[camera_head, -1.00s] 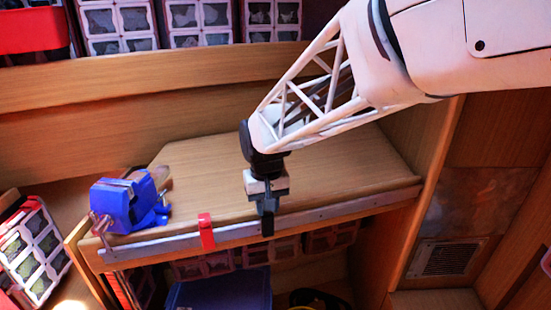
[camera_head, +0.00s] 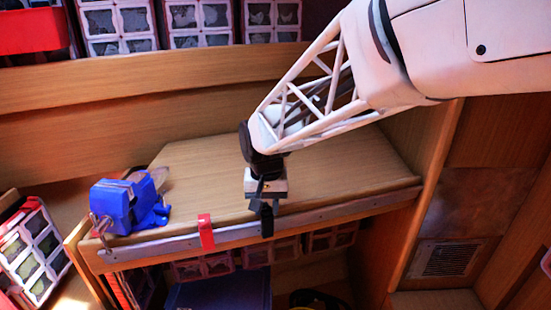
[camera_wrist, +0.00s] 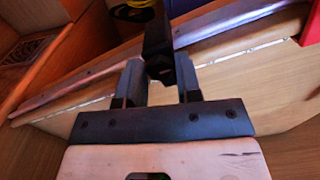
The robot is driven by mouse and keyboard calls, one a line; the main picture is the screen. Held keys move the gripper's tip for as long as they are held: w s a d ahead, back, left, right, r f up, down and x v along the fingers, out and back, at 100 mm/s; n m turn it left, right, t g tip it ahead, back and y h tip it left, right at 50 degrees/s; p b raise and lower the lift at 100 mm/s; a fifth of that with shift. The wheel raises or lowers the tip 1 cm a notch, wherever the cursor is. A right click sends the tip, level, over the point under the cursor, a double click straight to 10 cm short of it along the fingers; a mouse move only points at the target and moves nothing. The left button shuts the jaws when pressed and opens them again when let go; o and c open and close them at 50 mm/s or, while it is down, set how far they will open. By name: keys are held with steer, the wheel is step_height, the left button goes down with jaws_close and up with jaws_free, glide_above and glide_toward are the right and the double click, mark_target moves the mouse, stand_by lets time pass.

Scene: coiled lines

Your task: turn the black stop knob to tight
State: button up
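The black stop (camera_head: 267,222) sits on the metal rail along the front edge of the wooden bench. My gripper (camera_head: 262,193) hangs from above at the bench edge, right over the stop. In the wrist view the stop's dark block (camera_wrist: 157,35) stands across the rail, and its black knob (camera_wrist: 161,70) lies between the two fingers of my gripper (camera_wrist: 160,78). The tight mark cannot be made out.
The metal rail (camera_head: 330,209) runs along the bench front, with a red stop (camera_head: 206,232) to the left. A blue vise (camera_head: 125,203) stands at the bench's left end. The wooden bench top (camera_head: 350,165) is otherwise clear. Bins stand behind and below.

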mark_target(266, 209)
steer(key=o, duration=0.3)
steer(key=shift+r, duration=0.1)
steer(key=shift+r, duration=3.8)
steer(key=shift+s+d+f+m+t, duration=0.1)
steer(key=shift+s+d+f+t, duration=0.4)
steer(key=shift+s+d, duration=3.2)
steer(key=shift+s+d+f+m+t, duration=0.1)
steer(key=shift+s+d+f+t, duration=0.3)
steer(key=shift+s+d, duration=3.3)
steer(key=shift+s+d+f+m+t, duration=0.1)
steer(key=shift+s+d+f+t, duration=0.4)
steer(key=shift+s+d, duration=3.2)
